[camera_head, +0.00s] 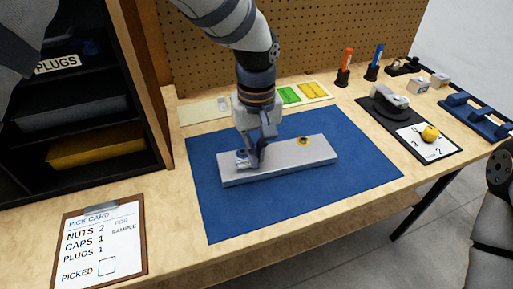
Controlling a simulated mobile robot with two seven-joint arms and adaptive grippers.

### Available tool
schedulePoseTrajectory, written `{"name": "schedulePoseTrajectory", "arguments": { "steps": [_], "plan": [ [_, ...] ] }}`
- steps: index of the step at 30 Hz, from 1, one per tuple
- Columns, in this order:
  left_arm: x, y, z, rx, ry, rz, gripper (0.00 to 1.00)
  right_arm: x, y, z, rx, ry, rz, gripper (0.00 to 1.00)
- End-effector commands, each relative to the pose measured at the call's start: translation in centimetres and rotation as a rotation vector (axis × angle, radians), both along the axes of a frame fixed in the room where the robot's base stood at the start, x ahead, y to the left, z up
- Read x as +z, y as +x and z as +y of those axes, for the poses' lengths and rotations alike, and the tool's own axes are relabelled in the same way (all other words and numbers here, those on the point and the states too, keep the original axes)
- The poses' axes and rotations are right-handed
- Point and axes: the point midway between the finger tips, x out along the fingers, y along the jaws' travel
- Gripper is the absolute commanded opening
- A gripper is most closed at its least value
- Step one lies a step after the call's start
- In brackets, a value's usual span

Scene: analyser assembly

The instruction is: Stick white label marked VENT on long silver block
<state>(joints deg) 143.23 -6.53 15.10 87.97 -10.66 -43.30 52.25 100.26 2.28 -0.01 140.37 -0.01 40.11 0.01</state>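The long silver block (290,160) lies flat and slightly slanted on the blue mat (350,180). My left gripper (252,160) reaches down over the block's left end, with its fingertips at or very near the top face. A small pale patch with dark marks (242,155) shows beside the fingertips on that end. It may be the white label, but I cannot read VENT on it. The fingers overlap in this view, so their opening is hidden. My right gripper is outside the view.
Behind the mat is a pale sheet (202,111) with green labels (289,95) and yellow labels (312,90). Red (345,66) and blue (374,62) upright tools stand at the back. The mat's front is clear.

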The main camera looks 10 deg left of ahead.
Motion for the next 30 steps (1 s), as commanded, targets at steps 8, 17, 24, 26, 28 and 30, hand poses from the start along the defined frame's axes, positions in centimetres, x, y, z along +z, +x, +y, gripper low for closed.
{"name": "schedulePoseTrajectory", "arguments": {
  "steps": [8, 17, 24, 26, 28, 30],
  "plan": [
    [-0.06, 0.02, -0.02, 0.0, 0.0, -0.001, 0.0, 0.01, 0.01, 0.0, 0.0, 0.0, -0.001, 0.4],
    [-0.37, 0.03, -0.06, 0.0, -0.001, -0.002, 0.0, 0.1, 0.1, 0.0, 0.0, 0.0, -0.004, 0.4],
    [-0.65, 0.03, -0.07, 0.0, -0.001, -0.002, 0.0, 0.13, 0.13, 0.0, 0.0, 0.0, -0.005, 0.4],
    [-0.65, 0.03, -0.07, 0.0, -0.001, -0.002, 0.0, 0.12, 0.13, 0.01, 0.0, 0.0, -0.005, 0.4],
    [-0.65, 0.04, -0.07, 0.0, -0.001, -0.002, 0.0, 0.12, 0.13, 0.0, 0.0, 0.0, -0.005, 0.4],
    [-0.65, 0.03, -0.07, 0.0, -0.001, -0.002, 0.0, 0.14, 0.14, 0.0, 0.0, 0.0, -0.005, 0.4]
  ]
}}
